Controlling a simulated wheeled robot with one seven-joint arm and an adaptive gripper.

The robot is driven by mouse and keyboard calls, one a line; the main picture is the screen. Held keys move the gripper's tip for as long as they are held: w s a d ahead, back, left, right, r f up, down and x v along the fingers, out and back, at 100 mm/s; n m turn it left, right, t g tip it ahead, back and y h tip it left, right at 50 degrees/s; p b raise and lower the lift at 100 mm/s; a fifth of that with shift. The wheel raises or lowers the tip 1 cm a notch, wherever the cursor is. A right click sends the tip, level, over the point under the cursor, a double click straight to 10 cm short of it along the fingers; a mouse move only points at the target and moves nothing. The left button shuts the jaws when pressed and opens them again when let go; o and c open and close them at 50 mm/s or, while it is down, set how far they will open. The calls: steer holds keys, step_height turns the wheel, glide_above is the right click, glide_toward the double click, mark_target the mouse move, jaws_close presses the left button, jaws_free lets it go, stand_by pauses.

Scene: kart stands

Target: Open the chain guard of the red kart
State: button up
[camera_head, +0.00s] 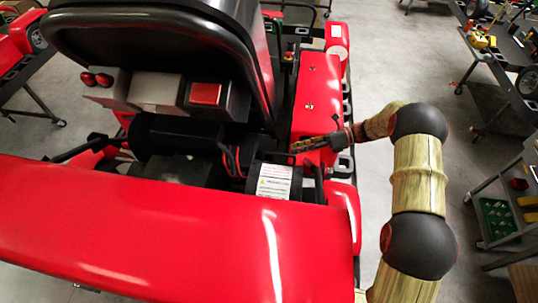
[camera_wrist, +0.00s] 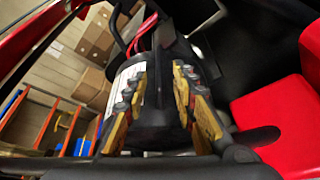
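The red kart (camera_head: 150,230) fills much of the head view, seen from behind. Behind its black seat sits a black cylindrical housing with a white label (camera_head: 275,180). I cannot tell for sure which black part is the chain guard. My gripper (camera_head: 298,145) reaches in from the right, just above and beyond the labelled housing. In the wrist view my gripper's two yellow-and-grey fingers (camera_wrist: 160,80) stand apart, with a clear gap between them. The dark labelled housing (camera_wrist: 155,125) shows behind and between the fingers. No contact can be made out.
The black seat (camera_head: 150,35) and a grey box with red lights (camera_head: 160,92) stand left of my gripper. Red and black cables (camera_head: 232,158) run beside the housing. Red side bodywork (camera_head: 315,95) lies close by. Carts with tools (camera_head: 505,200) stand at the right.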

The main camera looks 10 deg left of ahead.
mark_target(279, 154)
steer(key=shift+p+x, duration=1.15)
steer(key=shift+x, duration=2.7)
steer(key=c, duration=0.4)
jaws_close()
